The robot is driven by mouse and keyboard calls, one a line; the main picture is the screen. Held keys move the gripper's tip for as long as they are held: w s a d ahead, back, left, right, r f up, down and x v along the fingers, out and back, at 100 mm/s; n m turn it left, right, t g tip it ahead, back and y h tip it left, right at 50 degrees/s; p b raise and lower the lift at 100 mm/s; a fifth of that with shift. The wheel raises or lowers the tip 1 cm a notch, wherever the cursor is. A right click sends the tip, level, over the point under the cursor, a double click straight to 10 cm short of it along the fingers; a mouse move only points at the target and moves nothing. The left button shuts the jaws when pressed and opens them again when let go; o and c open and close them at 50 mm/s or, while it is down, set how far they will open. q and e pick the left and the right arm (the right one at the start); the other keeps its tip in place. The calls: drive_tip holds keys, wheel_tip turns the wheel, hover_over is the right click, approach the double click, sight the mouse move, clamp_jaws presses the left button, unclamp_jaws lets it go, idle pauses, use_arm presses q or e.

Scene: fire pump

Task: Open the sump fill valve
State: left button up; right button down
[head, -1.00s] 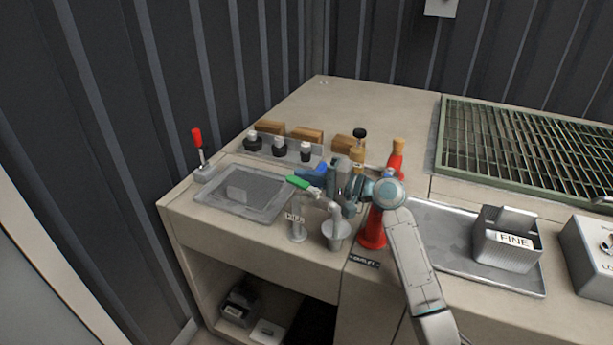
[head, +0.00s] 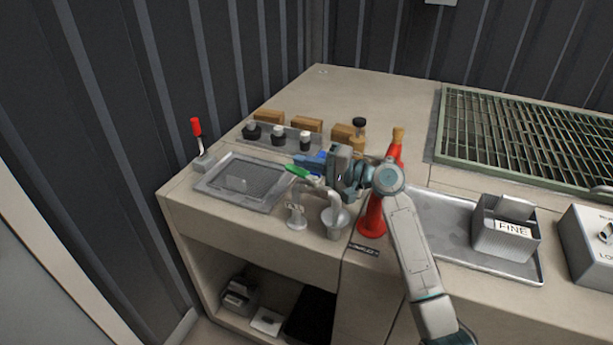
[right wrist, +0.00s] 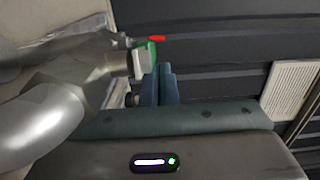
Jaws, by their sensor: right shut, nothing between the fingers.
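The valve with a green lever handle (head: 297,171) sits on a grey metal pipe beside a curved spout (head: 335,212), at the front of the counter. In the right wrist view the shut fingers (right wrist: 162,84) are just right of the green end. I cannot tell whether they touch it. My left gripper is not in view.
A grey tray (head: 205,188) and a red-handled lever (head: 197,140) are at the left. Black-and-white knobs (head: 278,136) and wooden blocks (head: 268,117) stand behind. A red cone-shaped object (head: 372,218) is close to my right arm. A box marked FINE (head: 507,230) is at the right.

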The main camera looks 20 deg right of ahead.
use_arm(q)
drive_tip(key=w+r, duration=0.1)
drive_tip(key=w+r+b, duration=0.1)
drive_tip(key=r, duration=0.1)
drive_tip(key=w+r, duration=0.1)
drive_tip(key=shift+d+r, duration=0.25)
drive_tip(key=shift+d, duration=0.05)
use_arm(e)
drive_tip(key=s+a+r, duration=0.2)
drive_tip(key=s, duration=0.5)
drive_tip(key=s+a+r, duration=0.2)
drive_tip(key=s, duration=0.6)
drive_tip(key=shift+s+r, duration=0.2)
drive_tip(key=shift+s, duration=0.1)
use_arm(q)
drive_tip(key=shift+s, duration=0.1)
use_arm(e)
drive_tip(key=shift+d, duration=0.1)
